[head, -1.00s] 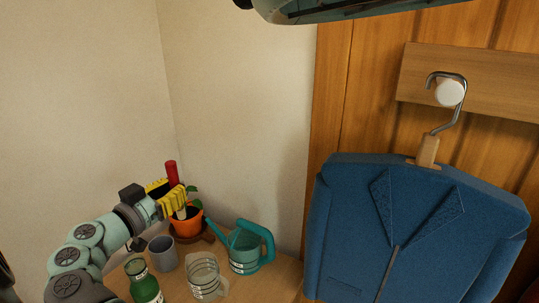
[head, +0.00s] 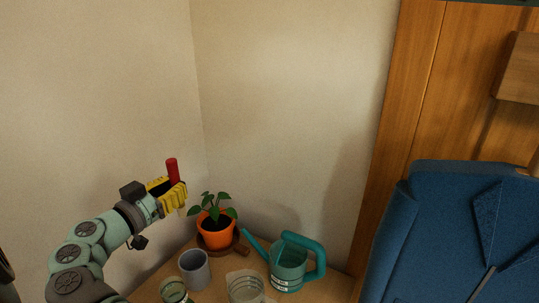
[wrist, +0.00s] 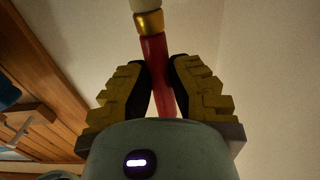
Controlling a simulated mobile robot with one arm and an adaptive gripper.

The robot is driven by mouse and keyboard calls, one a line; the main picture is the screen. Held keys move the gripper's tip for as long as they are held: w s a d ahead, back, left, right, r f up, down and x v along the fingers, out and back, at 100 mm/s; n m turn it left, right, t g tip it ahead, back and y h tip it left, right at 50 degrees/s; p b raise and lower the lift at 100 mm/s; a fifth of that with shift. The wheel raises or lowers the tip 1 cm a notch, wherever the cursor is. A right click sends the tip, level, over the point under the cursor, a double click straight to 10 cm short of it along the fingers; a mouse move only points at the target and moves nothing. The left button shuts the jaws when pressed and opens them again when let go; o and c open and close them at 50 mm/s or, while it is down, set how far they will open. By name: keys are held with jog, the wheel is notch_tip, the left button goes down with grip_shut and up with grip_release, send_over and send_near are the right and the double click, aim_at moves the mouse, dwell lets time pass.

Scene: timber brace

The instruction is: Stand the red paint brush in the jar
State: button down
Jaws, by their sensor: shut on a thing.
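My gripper (head: 172,192) is shut on the red paint brush (head: 172,171), raised above the bench at left. In the head view its red handle stands nearly upright above the yellow fingers. In the wrist view the brush (wrist: 153,62) runs between the fingers (wrist: 160,88), with a gold ferrule and pale bristles at the top edge. A grey open cup (head: 195,270), which looks like the jar, stands on the bench below and right of my gripper. The brush is apart from it.
An orange pot with a plant (head: 215,228) stands behind the cup on a brown saucer. A teal watering can (head: 288,264) is right of it. A clear jug (head: 245,287) and a green jar-like container (head: 174,290) stand in front.

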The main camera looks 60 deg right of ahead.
aim_at(179, 215)
notch_tip(179, 215, down, 7)
jog(key=b, duration=0.6)
jog(key=shift+f, duration=0.15)
jog(key=shift+f, duration=0.1)
notch_tip(179, 215, down, 12)
jog(key=b, duration=1.1)
jog(key=shift+f, duration=0.25)
jog(key=c, duration=0.9)
grip_release()
jog(key=shift+c, duration=0.2)
notch_tip(179, 215, up, 10)
